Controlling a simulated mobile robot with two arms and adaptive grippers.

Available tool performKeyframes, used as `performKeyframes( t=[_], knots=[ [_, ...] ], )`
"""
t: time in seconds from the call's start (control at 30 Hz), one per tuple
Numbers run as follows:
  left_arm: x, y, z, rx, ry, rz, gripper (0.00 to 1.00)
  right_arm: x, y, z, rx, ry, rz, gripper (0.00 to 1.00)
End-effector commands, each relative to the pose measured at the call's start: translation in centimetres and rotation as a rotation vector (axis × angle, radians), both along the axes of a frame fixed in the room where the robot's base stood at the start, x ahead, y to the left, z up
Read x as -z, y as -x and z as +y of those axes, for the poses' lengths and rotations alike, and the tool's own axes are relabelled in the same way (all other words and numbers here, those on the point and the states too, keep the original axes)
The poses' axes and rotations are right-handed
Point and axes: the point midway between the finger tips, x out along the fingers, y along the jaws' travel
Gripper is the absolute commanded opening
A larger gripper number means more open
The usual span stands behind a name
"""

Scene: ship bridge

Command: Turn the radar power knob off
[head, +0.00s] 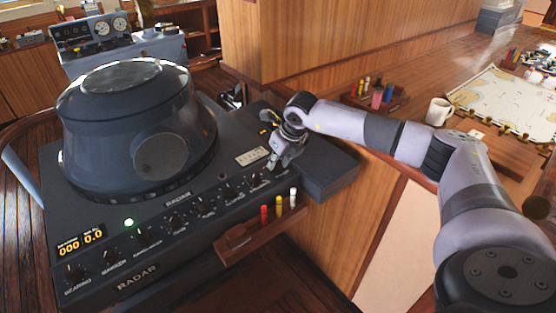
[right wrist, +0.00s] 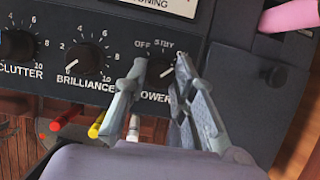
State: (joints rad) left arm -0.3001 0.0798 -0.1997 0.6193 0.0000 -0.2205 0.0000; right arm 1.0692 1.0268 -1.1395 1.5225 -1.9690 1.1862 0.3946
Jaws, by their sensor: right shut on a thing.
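The radar console (head: 138,279) is a dark panel with a row of black knobs along its front. The power knob (right wrist: 159,69) is at the right end of the row, below the OFF and STBY marks in the right wrist view. My right gripper (head: 273,163) reaches it from the right. Its two fingers (right wrist: 157,88) are closed on the two sides of the knob and partly cover the POWER label. A green lamp (head: 129,222) is lit on the panel. My left gripper is not in view.
The brilliance knob (right wrist: 84,59) is just left of the power knob. A small wooden rack (head: 240,236) with red, yellow and white markers stands below the panel's front edge. The round radar hood (head: 120,120) rises behind the knobs. A white mug (head: 438,111) and chart (head: 507,100) are farther right.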

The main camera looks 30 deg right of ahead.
Motion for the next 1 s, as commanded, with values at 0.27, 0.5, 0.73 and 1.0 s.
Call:
performKeyframes(
  t=[0.27, 0.5, 0.73, 1.0],
  knots=[
    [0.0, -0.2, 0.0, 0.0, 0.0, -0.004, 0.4, -0.1, 0.0, 0.0, 0.0, 0.0, 0.0, 0.0],
    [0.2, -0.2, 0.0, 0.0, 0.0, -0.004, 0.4, 0.0, 0.0, -0.1, -0.011, -0.001, 0.0, 0.0],
    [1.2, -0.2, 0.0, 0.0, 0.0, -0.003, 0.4, 0.2, 0.0, -0.2, -0.097, 0.0, 0.0, 0.0],
    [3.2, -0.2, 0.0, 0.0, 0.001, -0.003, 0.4, 0.3, -0.1, -0.3, -0.313, 0.0, -0.001, 0.0]
  ],
)
